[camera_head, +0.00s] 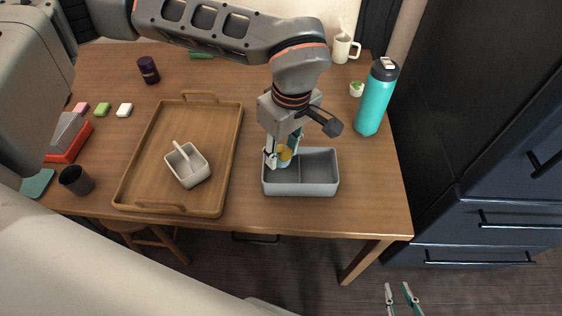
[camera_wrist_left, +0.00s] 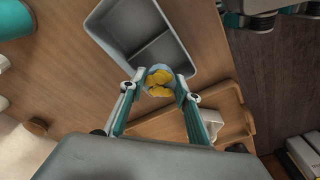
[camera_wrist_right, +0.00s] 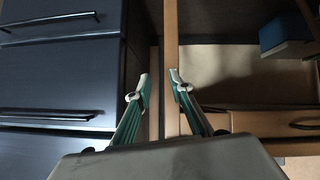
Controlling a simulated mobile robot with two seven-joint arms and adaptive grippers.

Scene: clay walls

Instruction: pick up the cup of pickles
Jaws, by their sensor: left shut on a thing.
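The cup of pickles (camera_head: 285,154) is a small light-blue cup with yellow pieces in it. My left gripper (camera_head: 283,150) is shut on it, with one finger on each side. In the left wrist view the cup (camera_wrist_left: 159,80) sits between the two fingertips (camera_wrist_left: 157,86). In the head view it overlaps the left compartment of the grey two-part bin (camera_head: 318,188); I cannot tell whether it is inside or above it. My right gripper (camera_head: 399,290) is low, off the table's front right, its fingers apart and empty; they also show in the right wrist view (camera_wrist_right: 159,82).
A wooden tray (camera_head: 228,150) with a white square bowl (camera_head: 188,170) lies left of the bin. A teal bottle (camera_head: 375,100), a white mug (camera_head: 343,48) and a small plant pot (camera_head: 356,89) stand behind right. Dark drawers (camera_head: 500,215) are at right.

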